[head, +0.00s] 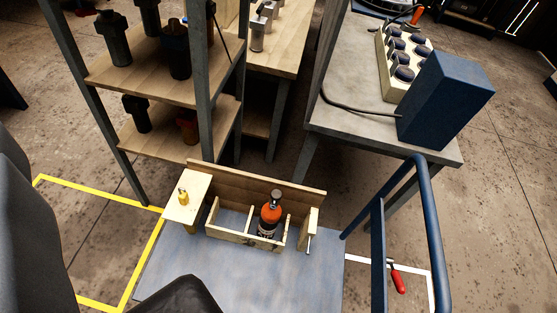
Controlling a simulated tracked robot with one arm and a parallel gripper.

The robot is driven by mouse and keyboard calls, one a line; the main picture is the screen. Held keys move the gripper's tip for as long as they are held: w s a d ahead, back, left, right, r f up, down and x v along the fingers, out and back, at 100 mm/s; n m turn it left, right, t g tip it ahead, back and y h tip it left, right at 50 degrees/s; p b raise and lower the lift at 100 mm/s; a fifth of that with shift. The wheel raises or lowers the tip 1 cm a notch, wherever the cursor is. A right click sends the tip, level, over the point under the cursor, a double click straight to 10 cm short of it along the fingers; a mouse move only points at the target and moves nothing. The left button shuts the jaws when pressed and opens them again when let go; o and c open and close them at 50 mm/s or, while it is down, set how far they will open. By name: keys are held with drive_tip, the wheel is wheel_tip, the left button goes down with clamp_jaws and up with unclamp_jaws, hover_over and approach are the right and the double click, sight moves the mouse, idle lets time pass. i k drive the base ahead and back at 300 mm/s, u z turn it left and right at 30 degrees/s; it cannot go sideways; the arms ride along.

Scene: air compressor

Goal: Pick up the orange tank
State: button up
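The orange tank (270,214) is a small upright bottle with an orange upper body, a dark lower part with a label and a dark cap. It stands in a compartment of a low wooden rack (228,234) on a blue-grey cart top (190,262). The rack's front wall hides its base. No gripper fingers can be made out, and nothing touches the tank. Dark rounded shapes at the left edge and bottom, likely parts of my own body, cover some of the view.
A metal-framed shelf (203,100) with dark tools stands behind left. A bench (340,100) with a blue box (446,100) and a knob panel stands behind right. The cart's blue handrail (432,220) rises right of the rack. A small brass-coloured piece (183,196) sits on the rack's left block.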

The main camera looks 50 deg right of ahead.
sight(270, 215)
drive_tip(key=z, duration=1.6)
drive_tip(key=k, duration=1.05)
drive_tip(key=u, duration=0.45)
drive_tip(key=i, duration=1)
drive_tip(key=z, duration=0.3)
